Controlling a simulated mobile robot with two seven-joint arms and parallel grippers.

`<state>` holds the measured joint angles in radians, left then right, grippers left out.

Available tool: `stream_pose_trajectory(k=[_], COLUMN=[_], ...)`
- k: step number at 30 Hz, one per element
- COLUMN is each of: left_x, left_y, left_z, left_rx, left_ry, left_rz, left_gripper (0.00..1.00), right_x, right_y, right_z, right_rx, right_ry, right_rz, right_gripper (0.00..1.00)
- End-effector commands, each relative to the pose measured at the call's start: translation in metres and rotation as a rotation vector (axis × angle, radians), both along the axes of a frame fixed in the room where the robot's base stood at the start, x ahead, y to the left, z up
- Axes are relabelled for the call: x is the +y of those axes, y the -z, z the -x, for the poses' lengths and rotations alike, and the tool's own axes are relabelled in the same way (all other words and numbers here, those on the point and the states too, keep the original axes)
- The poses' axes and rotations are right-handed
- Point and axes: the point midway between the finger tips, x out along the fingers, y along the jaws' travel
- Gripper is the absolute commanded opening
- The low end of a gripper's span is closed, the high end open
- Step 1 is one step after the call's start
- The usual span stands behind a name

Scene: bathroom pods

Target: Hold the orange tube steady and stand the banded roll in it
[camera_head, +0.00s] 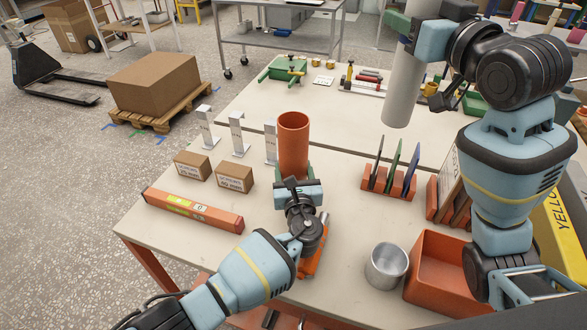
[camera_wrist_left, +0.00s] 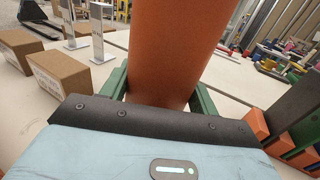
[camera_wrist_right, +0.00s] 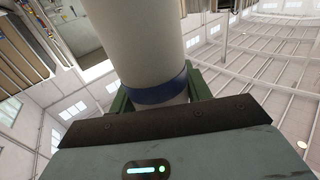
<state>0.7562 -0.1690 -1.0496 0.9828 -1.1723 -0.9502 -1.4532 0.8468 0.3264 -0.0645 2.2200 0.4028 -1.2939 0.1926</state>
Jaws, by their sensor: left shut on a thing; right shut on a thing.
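The orange tube (camera_head: 293,145) stands upright on the table, its open top facing up. My left gripper (camera_head: 296,184) is shut around its lower part; in the left wrist view the tube (camera_wrist_left: 172,45) sits between the green fingers. The banded roll (camera_head: 403,90) is a pale grey cylinder held upright in the air at the upper right, well to the right of the tube and above table height. My right gripper (camera_head: 410,30) is shut on it near its top. In the right wrist view the roll (camera_wrist_right: 140,40) shows a dark blue band between the green fingers.
Small cardboard boxes (camera_head: 235,177), metal brackets (camera_head: 238,135) and a long orange box (camera_head: 193,210) lie left of the tube. An orange rack with upright plates (camera_head: 388,183), a metal cup (camera_head: 386,266) and an orange bin (camera_head: 437,270) stand to the right. Table between tube and rack is clear.

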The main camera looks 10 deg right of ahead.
Motion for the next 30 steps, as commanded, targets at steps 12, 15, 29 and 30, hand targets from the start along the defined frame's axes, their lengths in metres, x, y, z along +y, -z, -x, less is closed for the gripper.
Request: stream_pose_trajectory(k=[12,15,29,30], left_x=[0.0000,0.0000,0.0004,0.0004], left_y=[0.0019,0.0030,0.0042,0.0041], left_z=[-0.0002,-0.0002,-0.0002,-0.0002], left_rx=[-0.001,-0.002,0.000,0.000], left_ry=[0.000,0.000,0.000,0.000], left_rz=[0.001,0.001,0.000,0.000], left_gripper=[0.36,0.36,0.75,0.75], right_x=[-0.0001,-0.0001,0.0000,0.0000], right_y=[-0.0008,-0.0008,-0.0007,-0.0007], right_z=[0.0003,0.0003,0.0002,0.0002], right_rx=[-0.002,-0.002,-0.002,-0.002], right_ry=[0.000,0.000,0.000,0.000], right_rz=[0.000,0.000,0.000,0.000], right_gripper=[0.22,0.22,0.22,0.22])
